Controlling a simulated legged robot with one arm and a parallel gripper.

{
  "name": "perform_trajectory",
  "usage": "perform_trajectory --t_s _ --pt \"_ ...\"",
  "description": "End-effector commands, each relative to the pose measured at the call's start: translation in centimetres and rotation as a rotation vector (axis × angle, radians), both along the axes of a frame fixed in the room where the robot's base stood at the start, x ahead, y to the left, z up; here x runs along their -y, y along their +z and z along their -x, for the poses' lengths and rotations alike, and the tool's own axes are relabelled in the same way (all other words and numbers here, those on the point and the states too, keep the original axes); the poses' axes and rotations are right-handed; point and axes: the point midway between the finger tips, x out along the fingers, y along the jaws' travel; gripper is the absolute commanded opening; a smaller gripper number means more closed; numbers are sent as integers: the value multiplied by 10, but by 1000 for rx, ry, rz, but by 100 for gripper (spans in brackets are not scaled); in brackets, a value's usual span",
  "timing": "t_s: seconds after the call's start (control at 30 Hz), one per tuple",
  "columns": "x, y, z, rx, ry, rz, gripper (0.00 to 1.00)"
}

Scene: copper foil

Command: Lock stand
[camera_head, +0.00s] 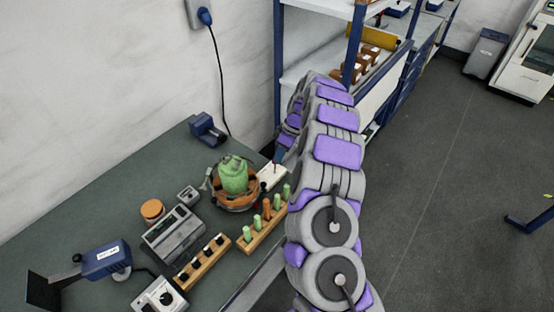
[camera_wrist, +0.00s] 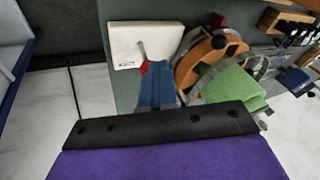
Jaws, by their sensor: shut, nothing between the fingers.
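The stand (camera_head: 236,201) is a round orange-brown base with a metal ring, on the green-grey bench, and it holds a green block (camera_head: 232,174). It also shows in the wrist view (camera_wrist: 196,62), with the green block (camera_wrist: 232,88) beside it. A white box (camera_head: 271,178) sits right of the stand. In the wrist view, the white box (camera_wrist: 128,44) carries a thin grey lever (camera_wrist: 141,49) and a red part (camera_wrist: 143,67) near its edge. My gripper (camera_wrist: 156,66) has blue fingers, shut and empty, with tips close to the red part; I cannot tell whether they touch.
A wooden rack with green and orange pegs (camera_head: 262,229), another wooden rack (camera_head: 203,262), a grey device (camera_head: 173,235) and an orange jar (camera_head: 152,211) stand on the bench. A shelf unit (camera_head: 353,45) stands behind my arm. The floor at right is mostly clear.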

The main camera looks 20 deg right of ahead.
Motion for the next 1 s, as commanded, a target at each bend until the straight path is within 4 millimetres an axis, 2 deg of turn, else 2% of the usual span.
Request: perform_trajectory --t_s 0.33,0.6,1.0 --pt "13 -4 -10 3 -1 5 0" --pt "11 -2 -9 2 0 4 0" --pt "13 13 -9 3 0 5 0"
